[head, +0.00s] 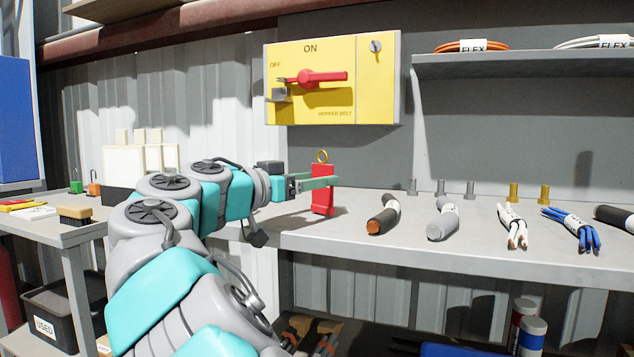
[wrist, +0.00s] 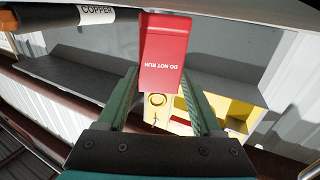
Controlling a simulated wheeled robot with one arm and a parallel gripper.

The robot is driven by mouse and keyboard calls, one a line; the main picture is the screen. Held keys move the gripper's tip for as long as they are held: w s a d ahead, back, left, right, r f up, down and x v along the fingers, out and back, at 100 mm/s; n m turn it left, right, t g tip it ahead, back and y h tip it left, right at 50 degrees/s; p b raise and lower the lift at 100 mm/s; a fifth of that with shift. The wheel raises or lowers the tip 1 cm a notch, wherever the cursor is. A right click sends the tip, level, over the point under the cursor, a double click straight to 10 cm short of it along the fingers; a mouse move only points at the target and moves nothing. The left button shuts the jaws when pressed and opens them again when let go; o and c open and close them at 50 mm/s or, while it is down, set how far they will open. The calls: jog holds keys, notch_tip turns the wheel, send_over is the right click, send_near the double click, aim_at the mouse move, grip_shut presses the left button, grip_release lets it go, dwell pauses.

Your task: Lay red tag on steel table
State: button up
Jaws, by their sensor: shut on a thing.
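The red tag (head: 322,190) hangs upright in my gripper (head: 328,182), with its brass ring at the top. My gripper's green fingers are shut on the tag's upper part. In the wrist view the tag (wrist: 163,55) reads "DO NOT RUN" upside down, between the fingers (wrist: 160,84). The steel table (head: 300,228) is a long grey top under the tag. The tag's lower end is at or just above the tabletop; I cannot tell whether it touches.
Several cable pieces lie right of the tag, the nearest a black one with copper end (head: 383,215). Bolts (head: 440,187) stand behind them. A yellow switch box (head: 333,80) with a red lever hangs above. A left side table (head: 60,228) holds tools and padlocks.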

jog(key=shift+f, duration=0.1)
jog(key=shift+f, duration=0.1)
jog(key=o, duration=1.3)
jog(key=shift+r, duration=0.25)
jog(key=v, duration=1.2)
jog(key=shift+f+p, duration=0.1)
jog(key=shift+p, duration=0.3)
